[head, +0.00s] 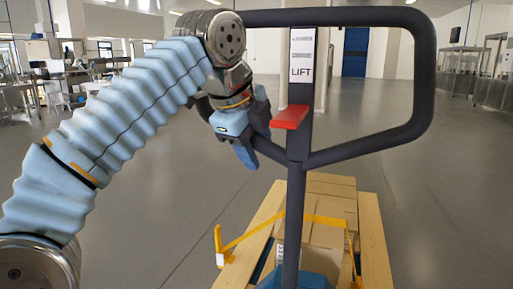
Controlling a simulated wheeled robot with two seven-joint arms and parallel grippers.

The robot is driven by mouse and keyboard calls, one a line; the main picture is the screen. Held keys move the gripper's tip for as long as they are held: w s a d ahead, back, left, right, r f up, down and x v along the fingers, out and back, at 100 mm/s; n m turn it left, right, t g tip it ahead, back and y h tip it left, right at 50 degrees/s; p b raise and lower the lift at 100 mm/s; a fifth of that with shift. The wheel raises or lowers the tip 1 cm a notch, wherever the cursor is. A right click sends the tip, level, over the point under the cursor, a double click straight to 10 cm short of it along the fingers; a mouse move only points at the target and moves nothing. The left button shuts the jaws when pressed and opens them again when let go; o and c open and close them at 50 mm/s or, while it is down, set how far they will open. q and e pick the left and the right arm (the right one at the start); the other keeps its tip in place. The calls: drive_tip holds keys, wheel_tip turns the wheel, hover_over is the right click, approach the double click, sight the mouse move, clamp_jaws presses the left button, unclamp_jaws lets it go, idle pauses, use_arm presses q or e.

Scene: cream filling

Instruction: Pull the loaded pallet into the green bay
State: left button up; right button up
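The pallet jack's dark loop handle (424,75) stands large in front of me, with a red lever (290,117) and a "LIFT" label on its post. Behind it, the wooden pallet (372,240) carries stacked cardboard boxes (330,190) with a yellow strap or bar in front. My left gripper (246,152) is at the lower left of the handle loop, its blue fingers pointing down and overlapping the bar. Whether the fingers close around the bar is not clear. The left arm hides part of the loop. My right gripper is out of view. No green bay shows.
Open grey floor (440,190) lies on both sides of the pallet. Benches and equipment (65,75) stand at the far left, and metal-framed machines (475,80) at the far right. A blue door (355,52) is in the back wall.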

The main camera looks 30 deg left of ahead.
use_arm(q)
clamp_jaws()
idle(1.0)
idle(0.5)
drive_tip(key=shift+f, duration=0.1)
idle(1.2)
